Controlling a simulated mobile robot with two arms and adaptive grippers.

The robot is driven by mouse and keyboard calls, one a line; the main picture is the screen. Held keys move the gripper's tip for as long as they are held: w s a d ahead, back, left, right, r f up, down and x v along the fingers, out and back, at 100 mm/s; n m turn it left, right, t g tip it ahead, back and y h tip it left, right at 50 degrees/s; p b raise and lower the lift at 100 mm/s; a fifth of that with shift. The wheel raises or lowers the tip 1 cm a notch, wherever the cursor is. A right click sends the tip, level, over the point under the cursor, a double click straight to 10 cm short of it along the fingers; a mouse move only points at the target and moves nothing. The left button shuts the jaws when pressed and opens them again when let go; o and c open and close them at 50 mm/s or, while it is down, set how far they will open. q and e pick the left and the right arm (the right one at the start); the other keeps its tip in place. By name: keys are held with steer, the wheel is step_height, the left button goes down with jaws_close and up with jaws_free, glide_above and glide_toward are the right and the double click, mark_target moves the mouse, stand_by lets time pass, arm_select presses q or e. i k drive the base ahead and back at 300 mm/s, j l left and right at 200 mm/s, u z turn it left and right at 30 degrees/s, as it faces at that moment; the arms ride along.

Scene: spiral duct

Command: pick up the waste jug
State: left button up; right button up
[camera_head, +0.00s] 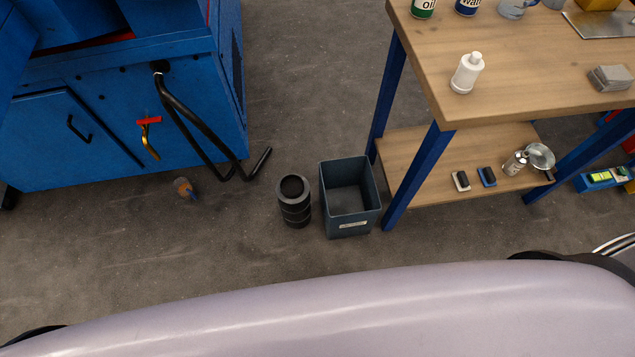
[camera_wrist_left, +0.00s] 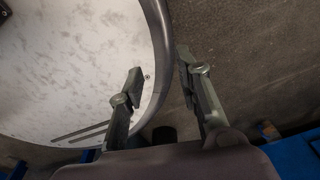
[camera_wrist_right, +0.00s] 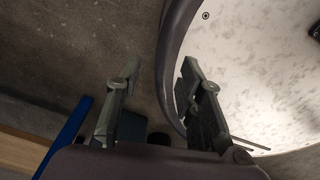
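No label reading "waste" is legible, so I cannot be sure which thing is the waste jug. A grey-blue vessel with a handle (camera_head: 512,8) stands at the back of the wooden bench (camera_head: 530,85), cut by the top edge of the head view. A white bottle (camera_head: 467,73) stands upright nearer the bench's left front corner. My left gripper (camera_wrist_left: 160,68) is open and empty in the left wrist view. My right gripper (camera_wrist_right: 160,72) is open and empty in the right wrist view. Neither gripper shows in the head view.
A green can (camera_head: 424,9) and a blue can (camera_head: 467,6) stand on the bench. A grey bin (camera_head: 349,220) and a black ribbed cylinder (camera_head: 295,209) stand on the floor left of it.

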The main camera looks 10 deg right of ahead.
mark_target(181, 185)
steer(key=u, duration=1.1)
